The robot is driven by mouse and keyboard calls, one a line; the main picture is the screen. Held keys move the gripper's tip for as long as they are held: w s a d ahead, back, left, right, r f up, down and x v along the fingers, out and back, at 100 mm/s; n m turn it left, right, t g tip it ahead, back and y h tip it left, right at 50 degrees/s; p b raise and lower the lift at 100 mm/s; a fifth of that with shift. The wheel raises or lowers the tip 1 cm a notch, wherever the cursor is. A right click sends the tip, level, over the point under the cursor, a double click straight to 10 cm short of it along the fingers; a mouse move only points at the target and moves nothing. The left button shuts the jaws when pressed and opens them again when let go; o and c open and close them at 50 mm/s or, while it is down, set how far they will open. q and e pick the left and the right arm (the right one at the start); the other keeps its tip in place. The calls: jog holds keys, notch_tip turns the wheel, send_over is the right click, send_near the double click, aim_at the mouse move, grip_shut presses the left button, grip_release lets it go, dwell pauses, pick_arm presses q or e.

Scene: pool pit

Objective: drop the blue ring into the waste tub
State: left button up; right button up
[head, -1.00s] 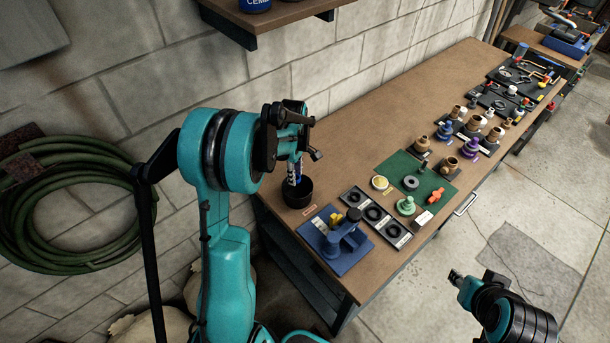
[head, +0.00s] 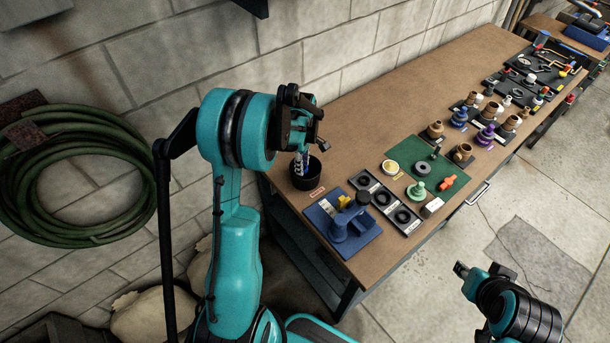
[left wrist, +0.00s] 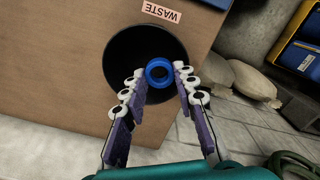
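The blue ring (left wrist: 158,72) shows in the left wrist view between the fingertips of my left gripper (left wrist: 160,74), touching both. Behind it is the dark round opening of the black waste tub (left wrist: 122,50), beside a WASTE label on the bench. In the head view my left gripper (head: 301,160) points down over the black tub (head: 306,182) at the bench's near left corner. The ring cannot be made out there. My right gripper (head: 462,270) is low at the right, off the bench, too small to read its fingers.
The bench (head: 385,115) also holds a blue stand (head: 345,232), a black tray of rings (head: 390,207) and a green mat (head: 405,152) with small parts. Several brown fittings stand farther back. The block wall runs close behind the bench.

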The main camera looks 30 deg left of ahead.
pick_arm(q)
jog(key=o, duration=0.5)
jog(key=shift+r, duration=0.1)
notch_tip(320, 180, up, 12)
jog(key=shift+f, duration=0.1)
dwell(0.4)
jog(key=s+d+r+m+t+b, duration=0.25)
jog(key=s+d+m+b, duration=0.25)
jog(key=s+d+m, duration=0.45)
jog(key=s+d+f+m+t+b, duration=0.1)
jog(key=s+d+f+m, duration=0.1)
jog(key=s+m, duration=0.1)
jog(key=s+d+f+m+t+b, duration=0.2)
jog(key=s+m, duration=0.1)
jog(key=s+d+f+m+t+b, duration=0.1)
jog(key=s+d+f+m, duration=0.1)
jog(key=s+f+m, duration=0.1)
jog(key=shift+s+d+m+t, duration=0.2)
jog(key=shift+m+t, duration=0.15)
jog(key=shift+m, duration=0.2)
